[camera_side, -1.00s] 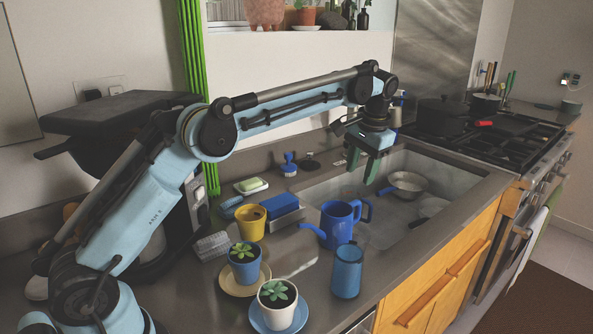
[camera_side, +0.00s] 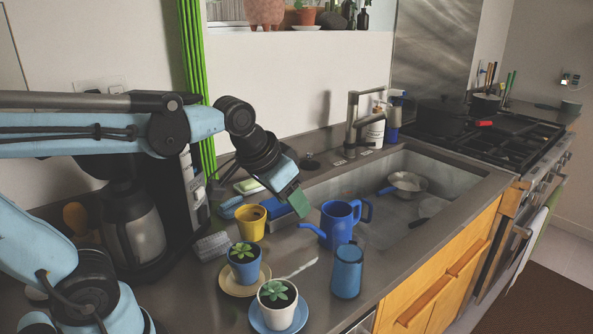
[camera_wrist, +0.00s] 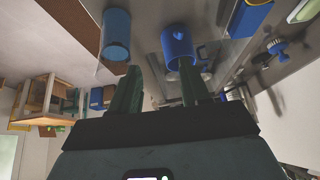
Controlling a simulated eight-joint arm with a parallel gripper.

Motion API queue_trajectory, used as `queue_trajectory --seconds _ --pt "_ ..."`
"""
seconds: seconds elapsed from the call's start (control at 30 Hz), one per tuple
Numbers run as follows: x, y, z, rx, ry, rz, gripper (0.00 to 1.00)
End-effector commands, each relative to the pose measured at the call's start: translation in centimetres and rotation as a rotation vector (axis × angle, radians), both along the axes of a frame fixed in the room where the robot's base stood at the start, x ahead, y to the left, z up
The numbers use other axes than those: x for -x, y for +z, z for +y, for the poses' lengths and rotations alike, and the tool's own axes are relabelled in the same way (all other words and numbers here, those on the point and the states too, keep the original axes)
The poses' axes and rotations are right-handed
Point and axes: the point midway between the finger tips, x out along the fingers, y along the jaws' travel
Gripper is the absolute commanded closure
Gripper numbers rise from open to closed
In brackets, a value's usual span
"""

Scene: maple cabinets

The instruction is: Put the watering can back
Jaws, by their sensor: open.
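The blue watering can (camera_side: 338,224) stands upright on the counter by the sink's front left corner, its spout pointing left and its handle right. It also shows in the wrist view (camera_wrist: 178,47), beyond my fingertips. My gripper (camera_side: 301,207) is above the counter to the left of the can, tilted down and right. In the side view its green fingers overlap one another. In the wrist view my gripper (camera_wrist: 160,66) has its fingers spread apart with nothing between them.
A blue cup (camera_side: 347,272) stands just in front of the can. Two potted succulents (camera_side: 244,263) (camera_side: 277,296) on saucers and a yellow cup (camera_side: 251,223) stand to its left. The sink (camera_side: 440,178) holds a pan (camera_side: 408,183). A faucet (camera_side: 353,120) rises behind it.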

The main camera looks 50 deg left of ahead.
Motion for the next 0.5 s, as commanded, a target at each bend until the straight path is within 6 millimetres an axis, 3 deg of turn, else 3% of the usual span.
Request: queue_trajectory --seconds 0.03,0.2,0.5 --pt "1.3 -1.0 -0.1 0.006 -0.001 -0.022 0.54" --pt "3.6 -3.3 -0.3 0.022 -0.001 -0.077 0.54" --pt "4.4 -4.2 -0.4 0.028 -0.002 -0.099 0.54"
